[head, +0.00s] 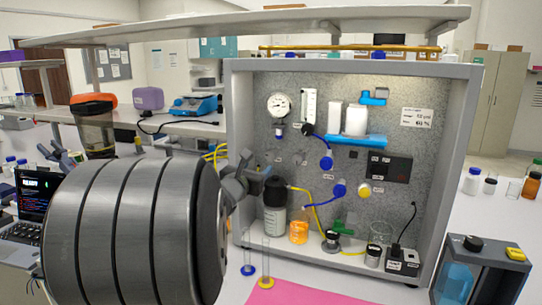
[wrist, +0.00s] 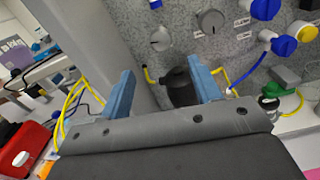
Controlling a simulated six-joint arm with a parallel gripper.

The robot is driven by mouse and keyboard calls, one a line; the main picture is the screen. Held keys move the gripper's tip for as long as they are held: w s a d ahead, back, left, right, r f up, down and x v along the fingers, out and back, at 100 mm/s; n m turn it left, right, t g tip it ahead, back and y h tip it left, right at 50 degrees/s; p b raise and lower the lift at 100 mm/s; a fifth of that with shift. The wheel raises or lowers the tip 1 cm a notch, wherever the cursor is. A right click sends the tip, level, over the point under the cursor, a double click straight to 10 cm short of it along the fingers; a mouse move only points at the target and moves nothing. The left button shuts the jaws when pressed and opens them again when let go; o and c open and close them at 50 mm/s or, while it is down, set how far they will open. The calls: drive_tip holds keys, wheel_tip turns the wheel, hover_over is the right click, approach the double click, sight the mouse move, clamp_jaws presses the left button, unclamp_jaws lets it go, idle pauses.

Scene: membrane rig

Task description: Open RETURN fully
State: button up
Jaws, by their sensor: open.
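The rig panel (head: 400,110) carries several knobs with small labels; I cannot read which one is RETURN. Two grey knobs, a left one (wrist: 160,38) and a right one (wrist: 210,21), sit side by side on the panel in the wrist view. Two blue knobs, an upper one (head: 326,163) and a lower one (head: 339,190), and a yellow knob (head: 364,190) are further right. My gripper (wrist: 161,82) is open, its two blue-grey fingers apart and empty, in front of the panel's left side. In the wrist view the grey knobs are beyond the fingertips, apart from them.
A dark-capped bottle (head: 275,205) stands below my gripper, its cap showing between the fingers in the wrist view. An orange-filled beaker (head: 299,231) is beside it. Yellow and blue tubes cross the panel. The rig's left side wall (wrist: 85,40) is close to the left finger.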

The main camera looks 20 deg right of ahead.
sight(270, 155)
drive_tip(key=x, duration=1.3)
drive_tip(key=shift+d, duration=0.1)
drive_tip(key=c, duration=1)
